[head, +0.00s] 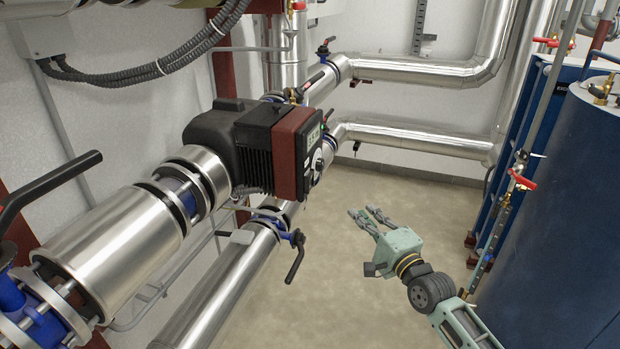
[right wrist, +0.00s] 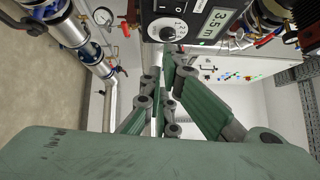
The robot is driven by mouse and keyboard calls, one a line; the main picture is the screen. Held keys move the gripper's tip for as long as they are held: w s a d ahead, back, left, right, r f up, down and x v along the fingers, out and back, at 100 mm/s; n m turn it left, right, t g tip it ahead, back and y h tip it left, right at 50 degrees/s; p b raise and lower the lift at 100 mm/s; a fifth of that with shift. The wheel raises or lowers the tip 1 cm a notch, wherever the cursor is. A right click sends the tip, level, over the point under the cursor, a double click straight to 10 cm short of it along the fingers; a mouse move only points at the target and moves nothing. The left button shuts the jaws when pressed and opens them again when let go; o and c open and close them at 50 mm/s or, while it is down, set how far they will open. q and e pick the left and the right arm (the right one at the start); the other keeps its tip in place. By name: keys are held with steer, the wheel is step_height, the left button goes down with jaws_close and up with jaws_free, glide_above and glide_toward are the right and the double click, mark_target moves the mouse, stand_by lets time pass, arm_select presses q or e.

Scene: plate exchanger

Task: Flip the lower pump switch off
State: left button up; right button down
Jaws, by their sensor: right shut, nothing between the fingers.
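A pump with a dark body and a red-brown control box (head: 293,150) sits on the silver pipework in the head view. Its face, seen at an angle, carries a display and a dial (head: 317,160). In the right wrist view the display (right wrist: 213,22) and the white dial (right wrist: 167,31) lie just beyond my fingers. My left gripper is not in view.
A black-handled valve (head: 295,257) hangs below the pump on the lower pipe. Large silver pipes (head: 405,70) run along the back wall. A blue tank (head: 555,200) stands at the right, with a red-handled valve (head: 522,180) beside it. The floor between is clear.

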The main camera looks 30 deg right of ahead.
mark_target(310, 181)
steer(key=shift+a+r, duration=0.15)
steer(key=shift+r, duration=0.65)
steer(key=w+a+r+p, duration=0.1)
steer(key=w, duration=1.2)
steer(key=shift+a, duration=0.4)
steer(key=shift+r, duration=0.1)
